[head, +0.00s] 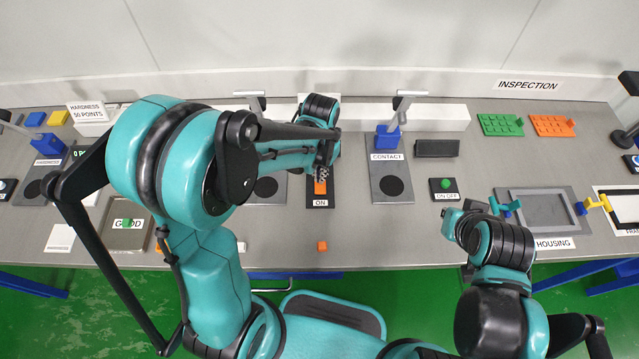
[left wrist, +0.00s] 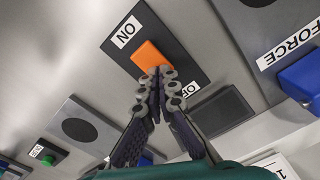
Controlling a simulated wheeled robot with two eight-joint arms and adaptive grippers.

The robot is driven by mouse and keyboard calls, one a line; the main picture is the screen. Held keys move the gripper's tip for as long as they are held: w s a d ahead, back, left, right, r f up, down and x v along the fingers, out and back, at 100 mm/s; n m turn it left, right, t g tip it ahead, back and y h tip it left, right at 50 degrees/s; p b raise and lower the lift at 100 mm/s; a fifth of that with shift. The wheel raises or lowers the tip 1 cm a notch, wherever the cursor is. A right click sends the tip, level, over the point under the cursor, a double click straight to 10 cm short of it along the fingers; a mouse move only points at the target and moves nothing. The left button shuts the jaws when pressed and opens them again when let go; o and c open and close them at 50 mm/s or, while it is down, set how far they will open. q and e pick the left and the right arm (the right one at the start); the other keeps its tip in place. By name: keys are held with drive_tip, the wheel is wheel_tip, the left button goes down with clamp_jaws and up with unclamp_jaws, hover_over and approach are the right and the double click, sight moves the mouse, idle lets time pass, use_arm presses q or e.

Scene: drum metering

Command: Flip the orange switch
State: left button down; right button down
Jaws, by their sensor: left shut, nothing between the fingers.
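The orange switch (head: 320,188) sits on a black plate with an ON label (head: 320,203) at its near end. In the left wrist view the switch (left wrist: 146,54) lies between the ON label (left wrist: 125,32) and an OFF label partly hidden by my fingers. My left gripper (head: 322,173) is shut and empty, with its fingertips (left wrist: 160,76) at the OFF-side end of the switch. They look very close to or touching it; I cannot tell which. My right gripper (head: 456,217) is at the right, away from the switch, and its fingers are not clear.
The contact station (head: 388,188) stands right of the switch plate, and a green button (head: 445,184) farther right. My left arm hides much of the bench's left side.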

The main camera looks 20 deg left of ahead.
use_arm(q)
drive_tip(key=shift+r+p, duration=2.25)
drive_tip(key=shift+r, duration=1)
drive_tip(key=s+a+r+n+t+b, duration=0.1)
drive_tip(key=s+a+r+t+b, duration=0.1)
drive_tip(key=s, duration=0.3)
drive_tip(key=s+a+r+n+t+b, duration=0.1)
drive_tip(key=s+a+r+t+b, duration=0.1)
drive_tip(key=s+r+t+b, duration=0.2)
drive_tip(key=shift+s+a+n+t, duration=0.35)
drive_tip(key=shift+s+n+t, duration=0.05)
drive_tip(key=shift+s+t, duration=0.25)
